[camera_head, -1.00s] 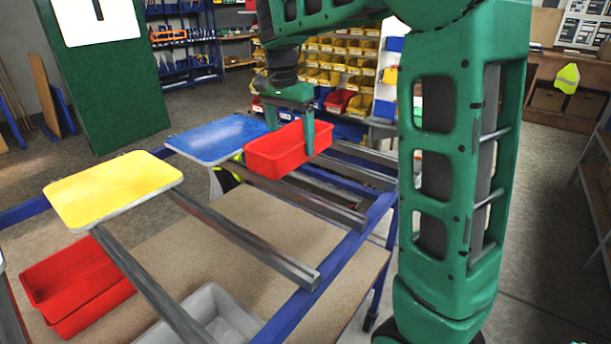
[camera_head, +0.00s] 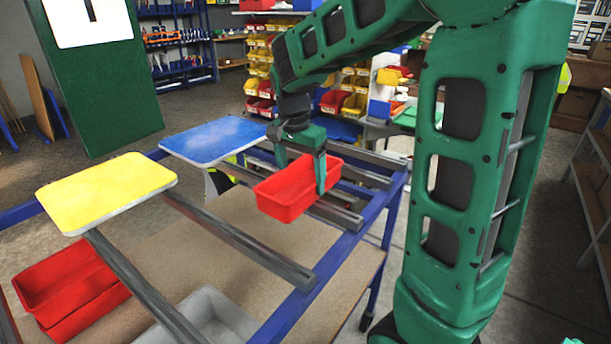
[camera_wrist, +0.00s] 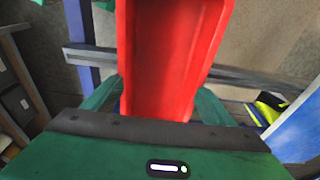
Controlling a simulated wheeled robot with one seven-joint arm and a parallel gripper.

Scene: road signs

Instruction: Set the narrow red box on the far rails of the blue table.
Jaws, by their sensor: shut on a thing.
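The narrow red box (camera_head: 284,198) is in my gripper (camera_head: 302,172), with one finger at each long side. It appears to be above the right part of the blue table (camera_head: 345,246), over or near its far grey rails (camera_head: 365,156). I cannot tell whether its underside touches a rail. In the wrist view the red box (camera_wrist: 170,60) runs away from the jaws, its open inside showing. A grey rail (camera_wrist: 245,76) passes below it there. The box and gripper hide part of the far rails.
A blue panel (camera_head: 214,141) and a yellow panel (camera_head: 105,190) lie across the rails on the left. Another red box (camera_head: 70,285) and a grey bin (camera_head: 212,312) sit on the lower shelf. The nearer rails (camera_head: 240,240) are bare on their right part.

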